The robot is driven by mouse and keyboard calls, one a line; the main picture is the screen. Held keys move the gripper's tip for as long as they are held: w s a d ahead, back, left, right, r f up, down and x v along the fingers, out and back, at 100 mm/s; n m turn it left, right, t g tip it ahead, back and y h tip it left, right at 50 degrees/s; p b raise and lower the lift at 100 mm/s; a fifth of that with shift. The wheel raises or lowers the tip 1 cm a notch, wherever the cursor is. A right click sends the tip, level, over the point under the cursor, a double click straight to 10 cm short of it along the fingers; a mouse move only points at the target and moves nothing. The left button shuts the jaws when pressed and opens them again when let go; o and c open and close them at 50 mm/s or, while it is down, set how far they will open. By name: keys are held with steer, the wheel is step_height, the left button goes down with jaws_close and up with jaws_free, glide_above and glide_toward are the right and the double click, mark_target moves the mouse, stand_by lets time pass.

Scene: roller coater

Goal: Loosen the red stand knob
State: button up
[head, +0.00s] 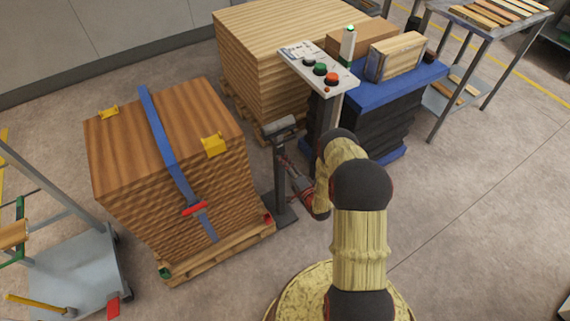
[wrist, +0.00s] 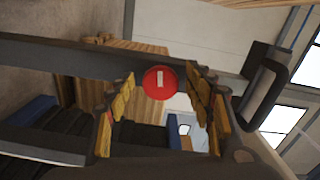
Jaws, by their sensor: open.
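The red knob (wrist: 160,83) is a round disc with a short pale bar on its face, and it sits on the grey stand post (wrist: 75,59) in the wrist view. My gripper (wrist: 160,79) is open, with one yellow finger on each side of the knob and gaps visible on both sides. How deep the fingers reach around it is unclear. In the head view the dark stand (head: 281,180) rises from a foot plate, with a grey head on top. My gripper (head: 293,175) is just right of the post there; the knob itself is not clearly visible.
A strapped wooden stack (head: 115,165) on a pallet stands close left of the stand. A larger board stack (head: 262,75) is behind. A button panel (head: 320,70) and blue-topped black stack (head: 385,105) stand behind right. Floor at right is open.

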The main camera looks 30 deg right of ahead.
steer(key=s, duration=1.2)
steer(key=shift+d, duration=0.15)
